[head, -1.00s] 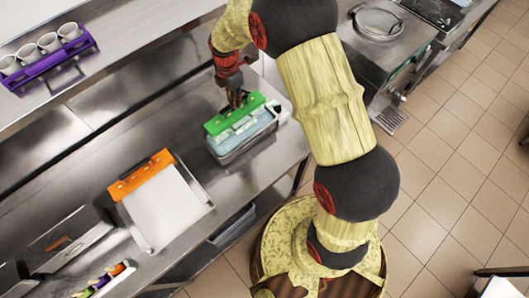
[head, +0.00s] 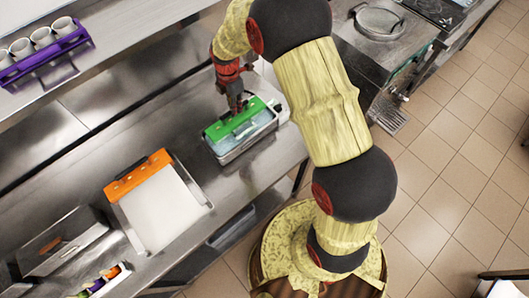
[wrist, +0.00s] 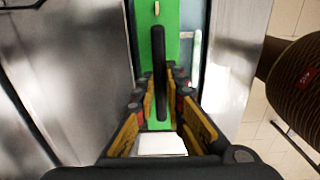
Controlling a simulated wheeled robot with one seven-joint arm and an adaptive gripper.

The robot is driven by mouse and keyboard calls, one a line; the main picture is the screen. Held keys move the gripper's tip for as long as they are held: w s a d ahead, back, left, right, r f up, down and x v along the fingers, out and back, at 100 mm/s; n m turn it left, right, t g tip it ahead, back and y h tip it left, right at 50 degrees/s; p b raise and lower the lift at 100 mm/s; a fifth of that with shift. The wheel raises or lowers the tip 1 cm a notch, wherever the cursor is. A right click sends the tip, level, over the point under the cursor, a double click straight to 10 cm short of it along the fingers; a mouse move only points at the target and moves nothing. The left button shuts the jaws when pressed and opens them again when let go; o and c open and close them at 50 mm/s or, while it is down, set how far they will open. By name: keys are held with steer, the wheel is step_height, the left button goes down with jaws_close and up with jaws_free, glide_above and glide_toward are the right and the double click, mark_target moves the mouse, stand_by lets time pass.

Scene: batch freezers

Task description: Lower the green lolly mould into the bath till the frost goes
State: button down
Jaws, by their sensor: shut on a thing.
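The green lolly mould (head: 226,125) is at the steel bath (head: 249,146) on the counter. Its flat green top sits close to the level of the rim, and its lower part is hidden inside. Pale blue liquid shows beside it. My gripper (head: 238,106) is above the mould, with its fingers shut on the dark upright handle. In the wrist view my gripper (wrist: 160,88) has a finger on each side of this handle (wrist: 160,70), with the green top (wrist: 146,45) beneath. I cannot tell whether frost remains on the hidden part.
An orange mould (head: 138,176) lies at the edge of a white-surfaced tray (head: 165,212) left of the bath. A steel box (head: 62,240) and a holder with coloured handles (head: 103,284) stand nearer. A purple rack with cups (head: 48,54) is on the upper shelf.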

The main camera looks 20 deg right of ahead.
mark_target(240, 126)
steer(key=shift+f+b, duration=0.9)
steer(key=shift+f, duration=0.65)
stand_by(6.5)
